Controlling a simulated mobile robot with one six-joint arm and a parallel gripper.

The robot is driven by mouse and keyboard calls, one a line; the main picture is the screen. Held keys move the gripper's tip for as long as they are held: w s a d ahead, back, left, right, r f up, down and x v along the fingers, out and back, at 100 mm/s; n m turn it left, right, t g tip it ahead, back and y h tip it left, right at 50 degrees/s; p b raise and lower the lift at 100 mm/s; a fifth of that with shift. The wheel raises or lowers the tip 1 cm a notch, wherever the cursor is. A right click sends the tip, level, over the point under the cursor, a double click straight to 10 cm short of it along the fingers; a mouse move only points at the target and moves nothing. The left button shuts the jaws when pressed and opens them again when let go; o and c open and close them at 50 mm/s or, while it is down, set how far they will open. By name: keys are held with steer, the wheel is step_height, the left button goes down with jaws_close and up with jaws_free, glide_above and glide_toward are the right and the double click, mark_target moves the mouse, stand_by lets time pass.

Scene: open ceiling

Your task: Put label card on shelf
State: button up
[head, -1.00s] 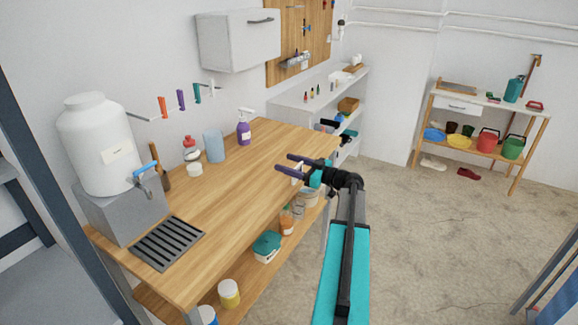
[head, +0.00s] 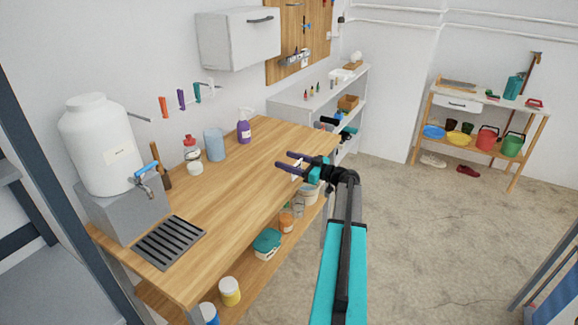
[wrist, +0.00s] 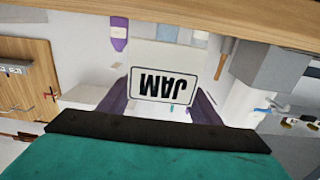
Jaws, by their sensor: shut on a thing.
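My gripper (head: 284,160) is stretched out over the front right part of the wooden workbench, its fingers pointing left. It is shut on a white label card. In the wrist view the card (wrist: 163,86) has a black border and the word JAM upside down, and it sits between the two purple fingers. In the head view only a small pale bit of it shows by the fingers. Several shelves are in view: the bench's lower shelf (head: 256,283), a white shelf unit (head: 278,106) behind the bench, and a wooden rack (head: 426,125) at the right.
The workbench top (head: 235,185) is mostly clear. A white water jug (head: 93,140), a blue cup (head: 214,145) and a purple spray bottle (head: 244,128) stand along its wall side. A teal-lidded tub (head: 267,243) and jars stand below. The floor (head: 430,240) at right is open.

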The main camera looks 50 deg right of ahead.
steer(key=shift+f+p, duration=0.5)
steer(key=shift+f, duration=0.65)
steer(key=shift+f+b, duration=0.2)
steer(key=shift+b, duration=0.15)
steer(key=o, duration=1)
steer(key=shift+r+p, duration=0.25)
steer(key=shift+p, duration=0.15)
steer(key=b+v, duration=0.3)
steer(key=v, duration=0.9)
steer(key=shift+b, duration=0.4)
steer(key=shift+f, duration=0.15)
